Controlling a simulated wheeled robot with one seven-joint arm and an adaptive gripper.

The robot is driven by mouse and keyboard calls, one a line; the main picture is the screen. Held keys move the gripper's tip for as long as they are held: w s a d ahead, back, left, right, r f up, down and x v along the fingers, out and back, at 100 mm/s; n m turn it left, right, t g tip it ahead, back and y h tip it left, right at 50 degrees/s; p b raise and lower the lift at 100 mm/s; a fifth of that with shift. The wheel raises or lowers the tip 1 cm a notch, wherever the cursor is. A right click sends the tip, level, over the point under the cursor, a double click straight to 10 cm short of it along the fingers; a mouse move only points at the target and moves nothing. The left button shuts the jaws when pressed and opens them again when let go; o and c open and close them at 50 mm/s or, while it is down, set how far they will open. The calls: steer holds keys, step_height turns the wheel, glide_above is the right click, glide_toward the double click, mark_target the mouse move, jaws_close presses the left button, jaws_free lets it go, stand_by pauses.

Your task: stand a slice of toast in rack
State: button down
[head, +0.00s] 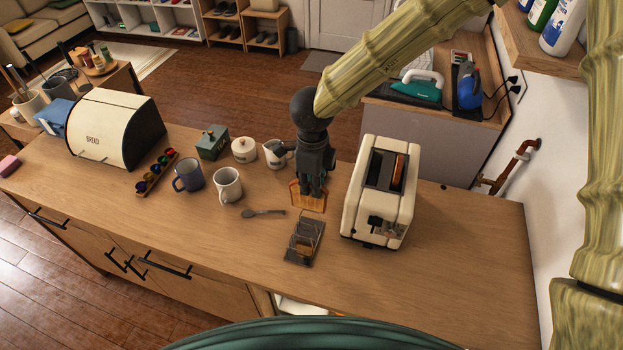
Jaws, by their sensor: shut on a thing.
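My gripper (313,190) points down over the counter and is shut on a slice of toast (309,202). The toast is golden brown and its lower part shows below the fingers. The dark metal toast rack (304,242) stands on the counter just below the toast in the picture, nearer the front edge. Something brownish shows low between the rack's wires, too small to tell what it is. The cream toaster (381,192) stands right of my gripper, with a brown slice (398,172) showing in one slot. I cannot tell how high the toast is above the counter.
A spoon (263,213), a white mug (227,186) and a blue mug (188,176) are left of the rack. A small pitcher (275,154) and a lidded pot (244,149) stand behind. The bread box (115,128) is far left. Counter right of the toaster is clear.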

mark_target(312, 209)
steer(key=shift+s+f, duration=0.2)
steer(key=shift+s, duration=0.05)
steer(key=shift+w+f+b, duration=0.3)
steer(key=shift+f+b, duration=0.1)
steer(key=shift+f, duration=0.15)
steer(key=shift+w+f+b, duration=0.25)
steer(key=shift+f+b, duration=0.1)
steer(key=shift+f, duration=0.2)
steer(key=shift+s+f+b, duration=0.35)
steer(key=shift+f+b, duration=0.35)
steer(key=shift+b, duration=0.3)
steer(key=shift+w+f, duration=0.2)
steer(key=shift+f, duration=0.35)
steer(key=shift+s+f, duration=0.15)
steer(key=shift+f, duration=1.1)
